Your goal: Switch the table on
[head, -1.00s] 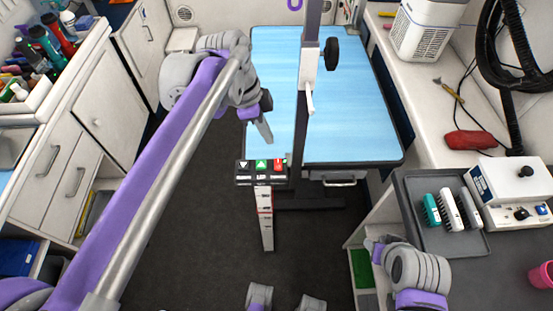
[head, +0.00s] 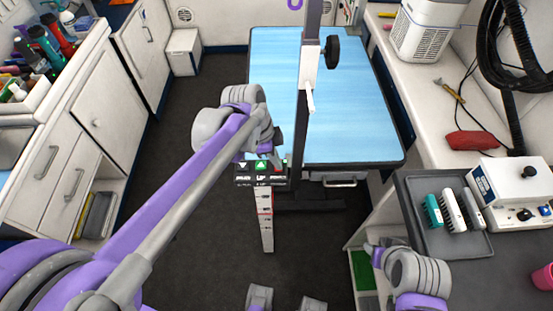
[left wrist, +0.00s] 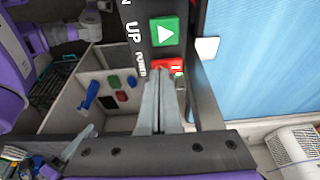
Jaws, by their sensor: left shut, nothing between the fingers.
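The grooming table (head: 350,110) has a blue top. Its black control panel (head: 243,182) hangs at the front edge, with a white down button (head: 243,167), a green up button (head: 261,166) and a red power button (left wrist: 168,64). My left gripper (head: 276,162) is shut and empty, its tips right at the red button; I cannot tell whether they touch it. In the left wrist view the shut fingers (left wrist: 161,80) cover part of that button. My right gripper (head: 373,250) is low at the right, its jaws too small to read.
A post with a grey-white clamp (head: 311,65) rises just behind the panel. A dark tray (head: 470,243) with brushes and a white control box (head: 512,185) stand on the right counter. The dark floor (head: 190,210) left of the panel is clear.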

